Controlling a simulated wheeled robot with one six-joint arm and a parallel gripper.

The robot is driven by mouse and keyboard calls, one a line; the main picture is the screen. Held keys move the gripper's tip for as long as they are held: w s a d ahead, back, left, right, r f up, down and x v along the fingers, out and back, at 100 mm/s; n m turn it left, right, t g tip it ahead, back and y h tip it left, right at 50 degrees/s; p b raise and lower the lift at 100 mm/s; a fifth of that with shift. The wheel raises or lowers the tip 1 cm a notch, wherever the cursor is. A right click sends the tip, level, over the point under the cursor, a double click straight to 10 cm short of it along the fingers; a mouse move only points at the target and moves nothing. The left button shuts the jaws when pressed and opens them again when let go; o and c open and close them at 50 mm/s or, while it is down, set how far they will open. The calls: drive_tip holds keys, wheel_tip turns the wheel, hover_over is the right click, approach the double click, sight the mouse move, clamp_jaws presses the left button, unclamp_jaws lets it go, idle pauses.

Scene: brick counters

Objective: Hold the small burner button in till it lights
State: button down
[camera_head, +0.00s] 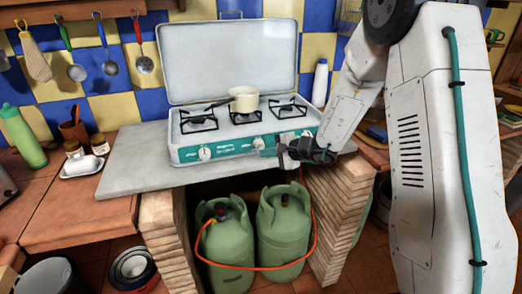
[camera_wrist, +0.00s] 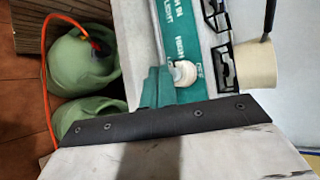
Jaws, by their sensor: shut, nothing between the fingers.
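A white camping stove (camera_head: 236,130) with a teal front panel stands on the grey counter slab, its lid raised. White round knobs sit along the panel, including a left knob (camera_head: 205,153) and a middle knob (camera_head: 259,143). A cream pan (camera_head: 244,99) sits on the middle burner. No flame is visible. My gripper (camera_head: 284,152) is shut and empty at the stove front, just right of the middle knob. In the wrist view, the teal fingers (camera_wrist: 156,78) are close beside a white knob (camera_wrist: 184,73); contact cannot be told. I cannot tell a separate small button.
Two green gas bottles (camera_head: 283,226) with an orange hose stand below the slab between brick piers. A white bottle (camera_head: 320,83) stands right of the stove. Jars, a dish and a green bottle (camera_head: 22,136) are at left.

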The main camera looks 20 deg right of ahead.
drive_tip(key=shift+w, duration=0.4)
idle(1.6)
drive_tip(key=shift+s, duration=0.15)
idle(0.5)
drive_tip(key=shift+s, duration=0.7)
drive_tip(key=s, duration=0.5)
idle(0.5)
